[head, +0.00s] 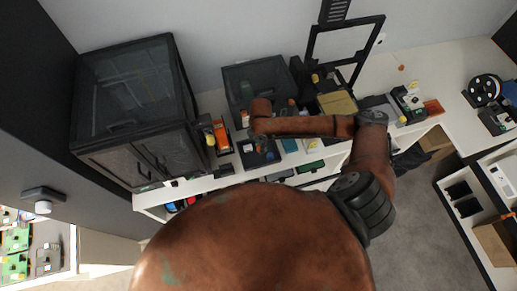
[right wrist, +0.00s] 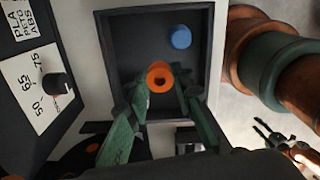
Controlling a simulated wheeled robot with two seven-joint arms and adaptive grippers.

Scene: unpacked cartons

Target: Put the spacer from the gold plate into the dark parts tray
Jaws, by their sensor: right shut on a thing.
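A blue round piece (right wrist: 181,37) lies in the tray. I cannot tell the spacer's height above the tray floor. In the head view my right gripper (head: 261,138) hangs over the tray (head: 246,161). The gold plate (head: 337,103) looks bare.
A dark cabinet (head: 135,100) stands left of the tray. An orange item (head: 221,136) stands between them. A dark open frame (head: 345,45) rises behind the gold plate. In the wrist view a dial panel (right wrist: 45,85) lies left of the tray.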

